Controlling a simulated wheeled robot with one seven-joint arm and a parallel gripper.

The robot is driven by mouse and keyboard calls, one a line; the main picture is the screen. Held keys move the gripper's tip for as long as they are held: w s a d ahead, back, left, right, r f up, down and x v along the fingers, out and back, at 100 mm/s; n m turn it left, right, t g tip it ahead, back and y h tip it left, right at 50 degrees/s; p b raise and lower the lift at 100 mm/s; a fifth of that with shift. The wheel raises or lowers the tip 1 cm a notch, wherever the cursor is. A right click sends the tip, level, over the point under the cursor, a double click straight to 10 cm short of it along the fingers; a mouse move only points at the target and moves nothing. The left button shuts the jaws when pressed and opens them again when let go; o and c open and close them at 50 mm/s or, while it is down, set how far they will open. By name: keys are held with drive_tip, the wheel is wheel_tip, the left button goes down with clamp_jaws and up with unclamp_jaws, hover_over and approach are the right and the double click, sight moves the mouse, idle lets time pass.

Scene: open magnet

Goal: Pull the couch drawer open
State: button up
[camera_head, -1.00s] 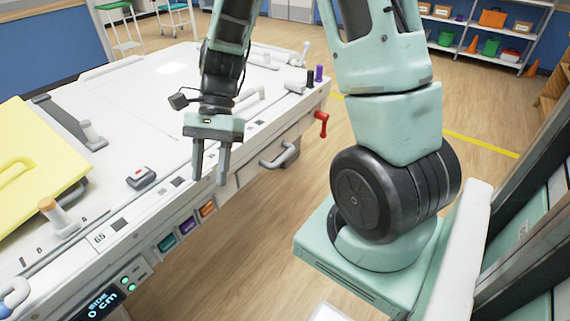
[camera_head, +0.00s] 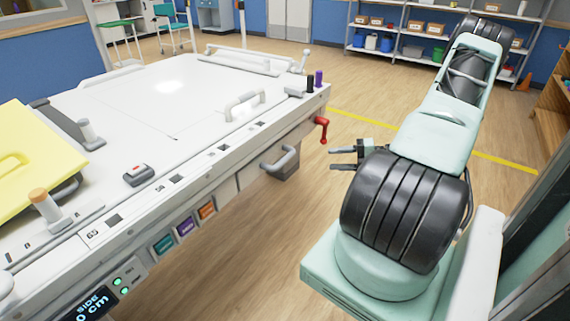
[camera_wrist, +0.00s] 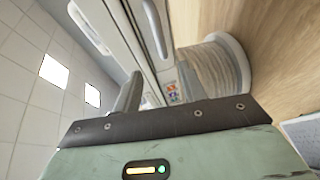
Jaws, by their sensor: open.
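The white couch (camera_head: 130,100) fills the left of the head view. A grey bar handle (camera_head: 282,162) sits on its near side, towards the far end; the drawer's outline around it is not clear. My gripper (camera_head: 333,159) is open and empty in the head view, to the right of the handle and apart from it. Its two fingers point left towards the couch side. In the wrist view, the fingers of my gripper (camera_wrist: 162,88) are spread, and a long grey handle (camera_wrist: 156,28) shows beyond them on the white couch side.
A red lever (camera_head: 322,129) sticks out at the couch's far corner, near my gripper. Coloured labels (camera_head: 186,226) run along the couch side. Shelves (camera_head: 430,35) stand at the back; the floor between is clear.

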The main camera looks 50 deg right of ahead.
sight(288, 160)
drive_tip(key=x, duration=1.7)
drive_tip(key=shift+w, duration=0.1)
clamp_jaws()
